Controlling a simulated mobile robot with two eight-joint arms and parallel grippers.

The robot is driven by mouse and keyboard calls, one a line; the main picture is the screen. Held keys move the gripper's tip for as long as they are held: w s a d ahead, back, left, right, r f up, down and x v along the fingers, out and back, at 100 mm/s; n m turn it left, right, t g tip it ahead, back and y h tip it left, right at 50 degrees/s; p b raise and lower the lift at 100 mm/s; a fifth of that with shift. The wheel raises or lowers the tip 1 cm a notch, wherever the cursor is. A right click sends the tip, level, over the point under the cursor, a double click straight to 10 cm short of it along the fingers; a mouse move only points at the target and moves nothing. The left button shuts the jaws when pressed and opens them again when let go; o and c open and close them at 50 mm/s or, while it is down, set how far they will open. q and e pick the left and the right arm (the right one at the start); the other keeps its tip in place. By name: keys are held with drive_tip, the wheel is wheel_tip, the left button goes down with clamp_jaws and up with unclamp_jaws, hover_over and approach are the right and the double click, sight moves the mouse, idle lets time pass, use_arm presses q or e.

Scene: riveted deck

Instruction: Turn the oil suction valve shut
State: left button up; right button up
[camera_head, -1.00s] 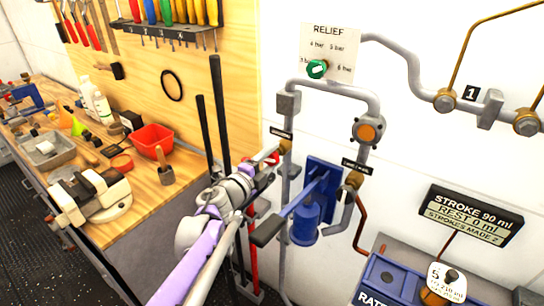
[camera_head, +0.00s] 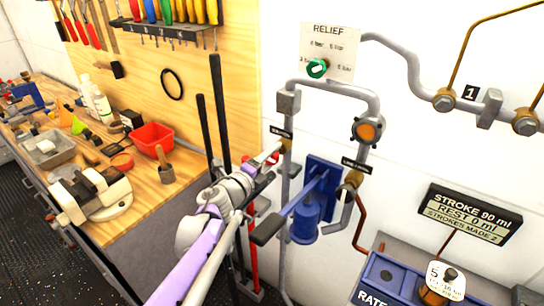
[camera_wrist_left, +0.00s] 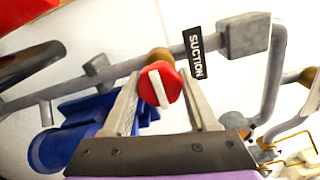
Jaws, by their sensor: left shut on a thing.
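The oil suction valve has a red round knob with a white bar across it. It shows in the wrist view (camera_wrist_left: 160,86) beside a black SUCTION label (camera_wrist_left: 194,53), with its brass body just behind it. In the head view the red knob (camera_head: 273,157) is mostly hidden by my left gripper (camera_head: 270,160). My left gripper, also in the wrist view (camera_wrist_left: 161,88), has one finger on each side of the knob and is shut on it. The white bar stands nearly upright between the fingers, leaning slightly. My right gripper is not in view.
A blue pump (camera_head: 306,217) with a lever stands right beside my gripper. Grey pipes (camera_head: 374,100) and a green relief knob (camera_head: 317,68) are on the white wall. A workbench (camera_head: 190,165) with tools lies left. A stroke display (camera_head: 470,215) is at right.

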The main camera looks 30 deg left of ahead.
use_arm(q)
drive_tip(key=o, duration=1.4)
drive_tip(key=shift+s, duration=0.1)
drive_tip(key=s, duration=0.7)
drive_tip(key=s+a, duration=0.1)
drive_tip(key=s, duration=0.2)
drive_tip(key=shift+s, duration=0.35)
drive_tip(key=shift+f, duration=0.1)
